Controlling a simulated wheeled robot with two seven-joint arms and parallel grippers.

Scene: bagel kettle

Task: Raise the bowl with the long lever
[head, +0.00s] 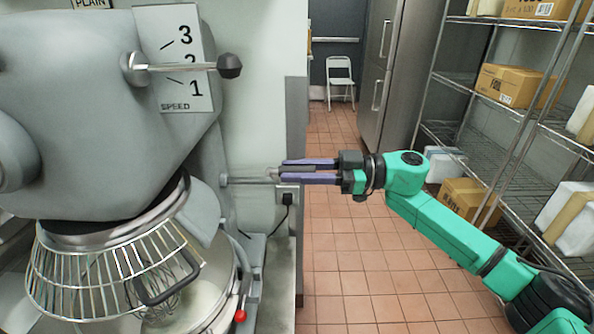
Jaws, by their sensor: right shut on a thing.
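A large grey stand mixer fills the left side of the head view. Its metal bowl (216,282) sits low under the mixer head, behind a wire guard (95,275), and a wire whisk (160,296) hangs into it. The bowl's lower part is cut off by the frame. The long lever (246,181) is a thin metal rod sticking out to the right from the mixer's column. My right gripper (284,172) reaches in from the right, its purple fingers shut on the lever's outer end. My left gripper is not in view.
A small red knob (240,315) is near the bowl. A power plug and cord (286,200) are on the wall below my gripper. Wire shelves with boxes (515,85) stand right; the tiled floor between is clear.

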